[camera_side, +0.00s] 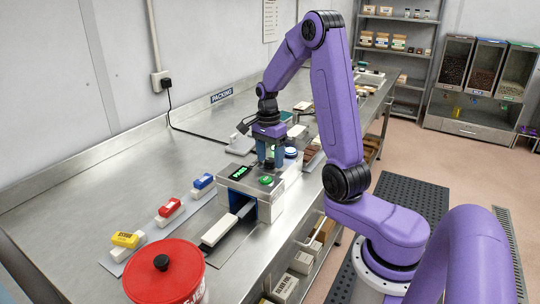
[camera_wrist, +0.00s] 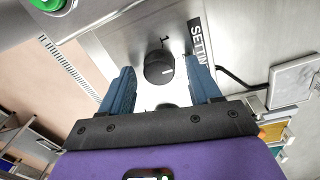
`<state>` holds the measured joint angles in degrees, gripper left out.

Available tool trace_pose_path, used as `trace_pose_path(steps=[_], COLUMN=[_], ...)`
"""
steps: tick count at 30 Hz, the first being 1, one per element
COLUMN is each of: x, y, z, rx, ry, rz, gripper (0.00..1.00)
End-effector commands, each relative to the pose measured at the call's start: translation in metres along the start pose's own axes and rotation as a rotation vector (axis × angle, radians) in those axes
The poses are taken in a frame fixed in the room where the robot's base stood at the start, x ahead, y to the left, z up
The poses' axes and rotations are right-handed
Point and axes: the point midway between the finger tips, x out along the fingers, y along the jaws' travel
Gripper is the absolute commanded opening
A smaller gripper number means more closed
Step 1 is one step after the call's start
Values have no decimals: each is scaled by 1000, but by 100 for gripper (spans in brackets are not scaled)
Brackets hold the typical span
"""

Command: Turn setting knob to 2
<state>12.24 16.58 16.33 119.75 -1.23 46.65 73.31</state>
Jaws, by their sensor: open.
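The setting knob (camera_wrist: 158,67) is a round black dial with a short white pointer mark, in the upper middle of the wrist view. A small dark mark stands just above it, too small to read surely. A black label (camera_wrist: 200,42) reading "SETTIN", cut off, lies to its right. My gripper (camera_wrist: 161,72) is open, its blue fingers on either side of the knob with visible gaps; contact does not show.
The machine has a green "PASS" display (camera_side: 239,172) and a green button (camera_side: 266,180). A blue-topped item (camera_side: 291,152) is close right of my gripper. A red lidded tub (camera_side: 165,272) and red, yellow and blue blocks stand on the steel bench to the left.

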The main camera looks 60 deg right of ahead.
Motion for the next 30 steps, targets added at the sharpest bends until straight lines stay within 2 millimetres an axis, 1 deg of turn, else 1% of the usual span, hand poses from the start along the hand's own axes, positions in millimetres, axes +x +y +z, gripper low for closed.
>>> trace_pose_path(steps=[4,8,24,27,30], x=[-4,-20,-132,-149,-161], y=[0,-1,-1,0,-1], z=[0,0,0,0,0], rx=[0,0,0,0,0], ry=[0,1,2,1,1], rz=[-1,-5,-6,-4,-3], gripper=[63,63,63,63,63])
